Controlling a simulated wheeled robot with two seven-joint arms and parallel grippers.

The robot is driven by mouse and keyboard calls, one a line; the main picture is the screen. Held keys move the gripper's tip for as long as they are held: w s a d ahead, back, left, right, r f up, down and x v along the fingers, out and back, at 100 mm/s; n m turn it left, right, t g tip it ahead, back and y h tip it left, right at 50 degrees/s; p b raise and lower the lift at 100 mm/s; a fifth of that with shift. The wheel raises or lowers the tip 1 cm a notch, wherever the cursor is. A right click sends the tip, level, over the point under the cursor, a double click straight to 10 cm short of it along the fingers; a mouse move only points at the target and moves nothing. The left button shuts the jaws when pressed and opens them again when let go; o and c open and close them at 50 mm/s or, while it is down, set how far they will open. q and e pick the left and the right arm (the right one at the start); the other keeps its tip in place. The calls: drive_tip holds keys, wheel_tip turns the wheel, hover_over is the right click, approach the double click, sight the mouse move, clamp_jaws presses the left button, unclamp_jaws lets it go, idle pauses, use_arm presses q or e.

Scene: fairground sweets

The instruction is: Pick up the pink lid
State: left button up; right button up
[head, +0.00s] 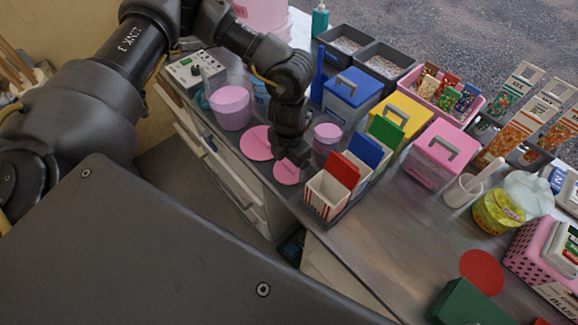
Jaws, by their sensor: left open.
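Two flat pink discs that look like lids lie on the grey counter near its front edge. The larger pink lid (256,143) is to the left of my gripper, and the smaller pink lid (286,174) is just below it in the picture. My left gripper (293,161) points down over the smaller lid and hides part of it. It is open, and nothing shows between its fingers. I cannot tell whether it touches the lid. My right gripper is out of view.
A rack with striped boxes (324,196) is just right of the gripper. Blue (352,88), yellow (401,115) and pink (437,153) lidded boxes stand behind. The front right counter (400,245) is mostly clear.

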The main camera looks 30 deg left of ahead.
use_arm(q)
drive_tip(key=shift+f, duration=0.7)
drive_tip(key=c, duration=0.6)
drive_tip(key=shift+r, duration=0.5)
wheel_tip(320, 180, up, 2)
drive_tip(key=shift+r+b, duration=0.15)
drive_tip(key=shift+b, duration=0.15)
drive_tip(key=shift+s+d+r+p, duration=0.2)
drive_tip(key=shift+s+r+p, duration=1.5)
drive_tip(key=shift+s, duration=0.65)
drive_tip(key=shift+s+d+r+p, duration=0.15)
drive_tip(key=shift+s+r+p, duration=1.55)
drive_tip(key=shift+s, duration=0.6)
drive_tip(key=shift+s+d+r+p, duration=0.2)
drive_tip(key=shift+s+r+p, duration=1.3)
drive_tip(key=shift+s+p, duration=0.65)
